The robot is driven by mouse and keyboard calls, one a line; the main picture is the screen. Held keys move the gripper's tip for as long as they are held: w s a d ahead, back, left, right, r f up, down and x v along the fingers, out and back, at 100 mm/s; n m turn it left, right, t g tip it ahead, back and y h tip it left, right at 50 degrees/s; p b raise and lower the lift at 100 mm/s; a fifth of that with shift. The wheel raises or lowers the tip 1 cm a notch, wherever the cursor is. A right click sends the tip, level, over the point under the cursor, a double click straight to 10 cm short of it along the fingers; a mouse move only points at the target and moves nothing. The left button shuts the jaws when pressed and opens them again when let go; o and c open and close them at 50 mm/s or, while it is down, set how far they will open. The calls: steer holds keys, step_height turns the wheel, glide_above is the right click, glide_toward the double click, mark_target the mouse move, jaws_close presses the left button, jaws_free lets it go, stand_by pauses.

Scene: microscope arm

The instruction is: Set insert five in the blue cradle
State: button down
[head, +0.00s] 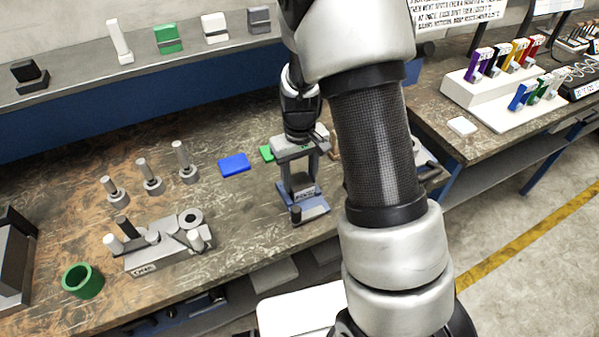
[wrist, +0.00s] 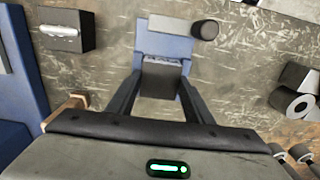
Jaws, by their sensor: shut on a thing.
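My gripper (wrist: 160,88) points down over the bench and is shut on a dark grey block, which I take to be the insert (wrist: 161,70). The block's upper edge carries pale lettering too small to read. A blue piece, likely the blue cradle (wrist: 163,45), lies directly below and behind the block, with a short black cylinder at its corner. In the head view, my gripper (head: 299,172) stands over this blue cradle (head: 283,203) near the bench's front edge. I cannot tell whether the block touches the cradle or is apart from it.
A flat blue piece (head: 234,164) and a green piece (head: 266,152) lie left of my gripper. A grey fixture (head: 160,255), several upright metal pegs and a green cup (head: 83,280) stand farther left. A white rack (head: 470,92) holds coloured pieces at right.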

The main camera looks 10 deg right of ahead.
mark_target(300, 181)
steer(key=shift+w, duration=0.1)
steer(key=shift+f, duration=0.1)
steer(key=c, duration=0.9)
jaws_free()
steer(key=s+r+m+t, duration=0.1)
steer(key=s+r, duration=0.3)
steer(key=r, duration=0.8)
steer(key=s+r+t, duration=0.2)
steer(key=s+r, duration=0.2)
steer(key=r, duration=0.7)
steer(key=s+r+t, duration=0.1)
steer(key=s+r, duration=0.1)
steer(key=s, duration=0.3)
steer(key=s+r+m+t, duration=0.1)
steer(key=s+r, duration=0.2)
steer(key=s, duration=0.3)
steer(key=shift+r+t+p, duration=0.25)
steer(key=shift+t+p, duration=0.05)
steer(key=shift+p, duration=0.05)
